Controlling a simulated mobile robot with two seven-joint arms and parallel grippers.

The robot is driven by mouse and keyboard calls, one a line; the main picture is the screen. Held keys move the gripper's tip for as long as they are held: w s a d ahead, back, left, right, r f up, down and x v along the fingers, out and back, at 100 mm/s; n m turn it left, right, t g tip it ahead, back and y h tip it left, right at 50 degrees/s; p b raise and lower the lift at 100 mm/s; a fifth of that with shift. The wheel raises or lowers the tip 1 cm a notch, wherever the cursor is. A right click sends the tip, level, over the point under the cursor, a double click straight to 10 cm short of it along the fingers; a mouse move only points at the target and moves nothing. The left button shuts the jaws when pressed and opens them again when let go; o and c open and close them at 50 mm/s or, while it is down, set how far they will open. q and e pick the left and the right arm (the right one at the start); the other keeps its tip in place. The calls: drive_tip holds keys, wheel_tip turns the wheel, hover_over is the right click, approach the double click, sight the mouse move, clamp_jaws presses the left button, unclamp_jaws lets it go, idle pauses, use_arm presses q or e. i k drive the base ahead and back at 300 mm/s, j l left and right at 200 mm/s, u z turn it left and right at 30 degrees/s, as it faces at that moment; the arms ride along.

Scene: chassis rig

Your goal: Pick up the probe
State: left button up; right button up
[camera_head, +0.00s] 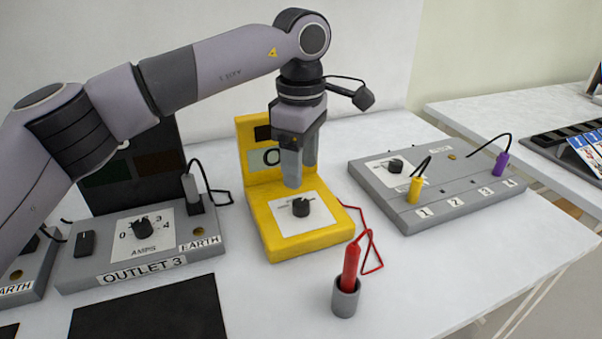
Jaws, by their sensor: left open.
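The red probe (350,268) stands upright in a small grey cup (346,300) near the front of the white table. Its red cable loops up and back to the yellow meter (294,240). My left gripper (300,178) points down over the yellow meter, above and behind its dial (301,207). It is open with nothing visible between its fingers. It is apart from the probe, to its left and farther back. My right gripper is not in view.
A grey box labelled OUTLET 3 (140,272) stands at left, with a dark panel behind it. A grey numbered box (440,190) with yellow and purple plugs stands at right. A black mat (150,310) lies in front. The white table (440,285) is clear right of the cup.

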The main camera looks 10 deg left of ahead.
sight(352, 253)
drive_tip(key=k, duration=1)
